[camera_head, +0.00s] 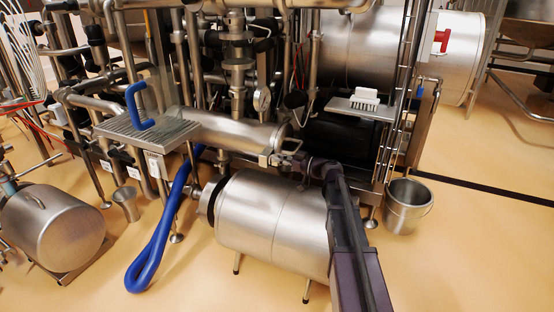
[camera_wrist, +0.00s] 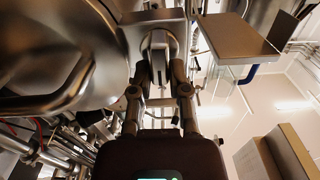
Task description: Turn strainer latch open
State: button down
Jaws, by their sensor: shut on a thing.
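The strainer (camera_head: 235,131) is a horizontal steel cylinder at the centre of the head view. Its latch (camera_head: 291,146) is a small metal piece at the cylinder's right end. My gripper (camera_head: 297,162) reaches up to this end from the lower right. In the wrist view the latch (camera_wrist: 158,42) is a pale metal tab on a rounded steel fitting, straight ahead. My gripper's two fingers (camera_wrist: 160,76) stand on either side of the latch's lower part and are shut on it. The exact contact is partly hidden by the fingers.
A large steel motor-like drum (camera_head: 270,220) lies under the strainer. A tray with a blue-handled tool (camera_head: 140,108) is at the left. A blue hose (camera_head: 152,250) hangs to the floor. A steel bucket (camera_head: 407,205) stands right. A shelf holds a white brush (camera_head: 364,97).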

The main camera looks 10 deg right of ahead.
jog(key=shift+w+d+f+m, duration=0.1)
jog(key=shift+d+m, duration=0.15)
jog(key=shift+m, duration=1.15)
jog(key=shift+w+d+m, duration=0.1)
jog(key=shift+d+m, duration=0.1)
jog(key=shift+m, duration=1.2)
jog(key=c, duration=0.9)
grip_release()
jog(key=shift+a, duration=0.1)
jog(key=shift+s, duration=0.1)
jog(key=v, duration=1.2)
